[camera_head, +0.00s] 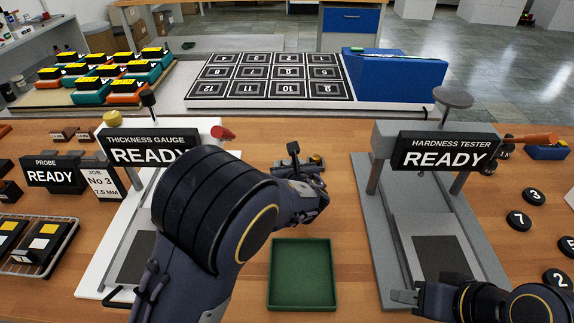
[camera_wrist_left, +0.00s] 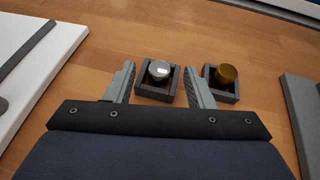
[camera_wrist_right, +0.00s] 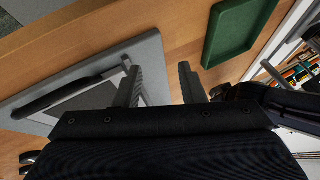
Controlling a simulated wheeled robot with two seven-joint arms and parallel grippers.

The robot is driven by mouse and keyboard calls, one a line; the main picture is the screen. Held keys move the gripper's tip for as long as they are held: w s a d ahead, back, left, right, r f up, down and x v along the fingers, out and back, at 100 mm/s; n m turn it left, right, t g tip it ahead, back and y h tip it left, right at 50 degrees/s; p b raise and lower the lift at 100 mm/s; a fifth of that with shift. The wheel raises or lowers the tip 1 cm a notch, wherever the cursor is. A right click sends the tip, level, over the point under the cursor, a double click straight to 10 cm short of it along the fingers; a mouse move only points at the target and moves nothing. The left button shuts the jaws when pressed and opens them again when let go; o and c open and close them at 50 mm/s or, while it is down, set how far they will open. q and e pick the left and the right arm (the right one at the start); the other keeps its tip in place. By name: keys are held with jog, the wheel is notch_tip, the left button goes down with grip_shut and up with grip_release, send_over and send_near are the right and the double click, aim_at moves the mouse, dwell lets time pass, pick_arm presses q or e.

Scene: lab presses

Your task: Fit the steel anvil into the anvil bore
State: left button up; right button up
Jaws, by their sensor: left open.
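The steel anvil (camera_wrist_left: 158,72) is a short silver cylinder upright in a dark square holder (camera_wrist_left: 154,94). My left gripper (camera_wrist_left: 162,86) is open, its fingers reaching to either side of that holder and anvil; contact cannot be told. In the head view this gripper (camera_head: 295,165) largely hides the steel anvil. A brass-coloured anvil (camera_wrist_left: 227,75) stands in a similar holder just right of it. My right gripper (camera_wrist_right: 160,80) is open and empty; in the head view it (camera_head: 404,297) is low over the hardness tester (camera_head: 386,235). I cannot make out the anvil bore.
The thickness gauge (camera_head: 90,265) stands left, partly behind my left arm. A green tray (camera_head: 303,240) lies between the two machines. A blue box (camera_head: 400,80) and a numbered black grid (camera_head: 270,75) are behind. Numbered black discs (camera_head: 519,218) lie right. Wood around the tray is clear.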

pick_arm(q)
jog(key=shift+w+a+f, duration=0.1)
jog(key=shift+w+f, duration=0.05)
jog(key=shift+w, duration=0.25)
jog(key=shift+c, duration=0.2)
grip_shut()
jog(key=shift+r, duration=0.75)
pick_arm(e)
jog(key=shift+r, duration=0.25)
pick_arm(q)
jog(key=s+r+p, duration=0.1)
jog(key=s+r, duration=1)
jog(key=s, duration=0.3)
jog(key=shift+d+r, duration=0.25)
jog(key=shift+d, duration=0.1)
pick_arm(e)
jog(key=shift+r, duration=0.5)
